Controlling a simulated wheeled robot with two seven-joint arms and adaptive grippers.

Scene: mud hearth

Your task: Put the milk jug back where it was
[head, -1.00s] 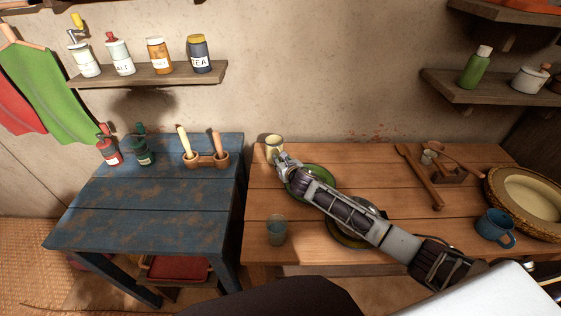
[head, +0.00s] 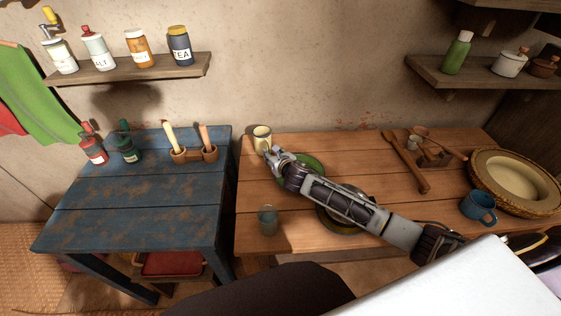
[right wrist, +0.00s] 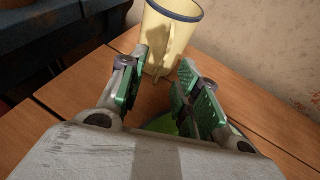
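The milk jug, a cream jug (head: 262,137) with a dark rim, stands upright at the back left corner of the wooden table. In the right wrist view the jug (right wrist: 164,28) is just beyond my fingertips, its handle facing me. My right gripper (head: 270,154) is beside the jug, on its near side. In the right wrist view my right gripper (right wrist: 168,62) has its green-padded fingers apart, with the handle showing in the gap between them. I cannot tell whether they touch it. My left gripper is not in view.
A green plate (head: 312,164) and a dark plate (head: 328,222) lie under my right arm. A glass (head: 267,220) stands at the table's front left. A blue mug (head: 478,207) and woven basket (head: 478,188) are at the right. The blue table (head: 140,210) is left, across a narrow gap.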

